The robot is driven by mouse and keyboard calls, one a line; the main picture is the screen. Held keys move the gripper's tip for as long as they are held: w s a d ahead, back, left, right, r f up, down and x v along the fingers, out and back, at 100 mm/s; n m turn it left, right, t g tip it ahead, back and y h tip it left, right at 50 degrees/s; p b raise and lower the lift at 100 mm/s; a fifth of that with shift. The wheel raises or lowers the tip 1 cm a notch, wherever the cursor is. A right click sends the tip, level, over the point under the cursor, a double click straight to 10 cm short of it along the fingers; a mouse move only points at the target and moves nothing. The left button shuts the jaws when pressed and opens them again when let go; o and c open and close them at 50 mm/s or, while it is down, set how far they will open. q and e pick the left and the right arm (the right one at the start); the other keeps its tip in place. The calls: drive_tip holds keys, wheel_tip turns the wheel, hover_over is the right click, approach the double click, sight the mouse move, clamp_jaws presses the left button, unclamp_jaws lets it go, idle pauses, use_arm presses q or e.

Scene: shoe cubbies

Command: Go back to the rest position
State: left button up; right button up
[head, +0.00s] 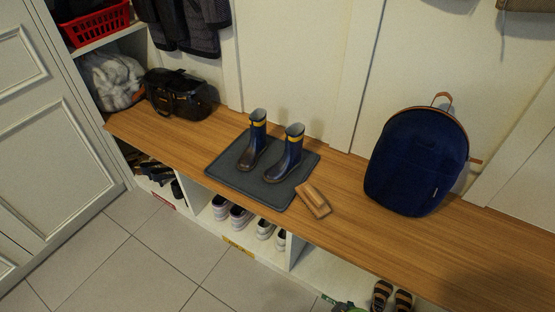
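Neither of my grippers shows in the head view, so I cannot see whether they are open or shut. A pair of dark blue boots with yellow bands stands upright on a dark grey mat (227,168) on the wooden bench (350,233). The left boot (255,143) and the right boot (287,157) stand a little apart. A wooden brush-like block (313,199) lies at the mat's right corner.
A blue backpack (417,161) stands on the bench at the right. A black bag (178,95) is at its left end. Below are cubbies with sneakers (241,217) and sandals (381,295). A red basket (97,22) sits on a shelf. The tiled floor (130,265) in front is clear.

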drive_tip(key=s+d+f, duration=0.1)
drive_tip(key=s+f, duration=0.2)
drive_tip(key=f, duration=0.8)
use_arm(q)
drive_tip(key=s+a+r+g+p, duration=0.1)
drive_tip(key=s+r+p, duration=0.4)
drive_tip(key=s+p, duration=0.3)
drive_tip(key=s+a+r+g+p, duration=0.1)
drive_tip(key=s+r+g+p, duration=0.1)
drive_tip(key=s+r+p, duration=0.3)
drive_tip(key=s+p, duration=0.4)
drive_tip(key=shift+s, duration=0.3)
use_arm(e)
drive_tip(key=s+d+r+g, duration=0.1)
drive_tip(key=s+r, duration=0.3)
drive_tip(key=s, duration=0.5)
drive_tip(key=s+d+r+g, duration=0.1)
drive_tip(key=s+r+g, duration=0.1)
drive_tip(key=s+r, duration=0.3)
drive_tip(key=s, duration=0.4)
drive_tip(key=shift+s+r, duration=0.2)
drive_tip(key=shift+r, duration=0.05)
use_arm(q)
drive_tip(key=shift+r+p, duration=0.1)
drive_tip(key=shift+p, duration=0.2)
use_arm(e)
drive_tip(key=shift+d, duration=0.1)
